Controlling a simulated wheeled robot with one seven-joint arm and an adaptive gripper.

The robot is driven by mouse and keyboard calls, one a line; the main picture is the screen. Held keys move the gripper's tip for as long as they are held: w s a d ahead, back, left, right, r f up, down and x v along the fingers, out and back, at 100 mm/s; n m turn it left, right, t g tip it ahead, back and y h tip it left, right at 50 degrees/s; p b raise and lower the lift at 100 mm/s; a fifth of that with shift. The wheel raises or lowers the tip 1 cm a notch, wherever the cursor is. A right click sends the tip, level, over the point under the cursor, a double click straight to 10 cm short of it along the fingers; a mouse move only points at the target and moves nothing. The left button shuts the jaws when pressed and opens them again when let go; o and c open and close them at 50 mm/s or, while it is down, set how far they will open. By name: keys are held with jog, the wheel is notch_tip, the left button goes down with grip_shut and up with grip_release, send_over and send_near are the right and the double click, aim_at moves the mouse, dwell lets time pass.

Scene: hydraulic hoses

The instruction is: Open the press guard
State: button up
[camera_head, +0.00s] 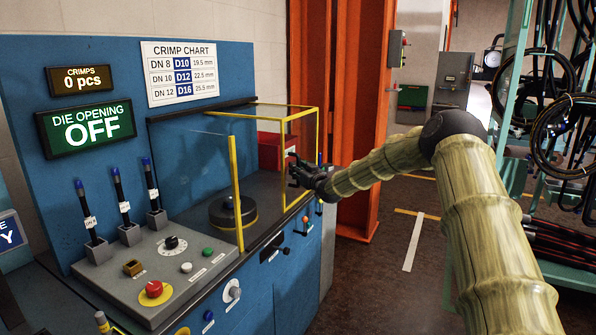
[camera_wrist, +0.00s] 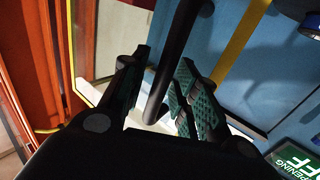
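The press guard (camera_head: 284,165) is a clear panel with a yellow frame on the right side of the press; a yellow post (camera_head: 236,190) stands to its left. My gripper (camera_head: 292,168) is at the guard's yellow frame, reaching in from the right. In the wrist view, a black bar (camera_wrist: 178,50), apparently the guard's handle, runs between the fingers of my gripper (camera_wrist: 163,80). The fingers are apart, with a gap on the left finger's side. Contact with the right finger is unclear. A yellow frame bar (camera_wrist: 240,40) shows beyond.
A control panel (camera_head: 150,275) with buttons and levers is at the left front. A black round die part (camera_head: 232,212) sits on the press bed. An orange column (camera_head: 350,100) stands behind my gripper. A hose rack (camera_head: 505,100) is at the right; floor between is clear.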

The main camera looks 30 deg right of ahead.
jog(key=shift+a, duration=0.1)
jog(key=s, duration=1.2)
dwell(0.6)
jog(key=shift+f, duration=0.1)
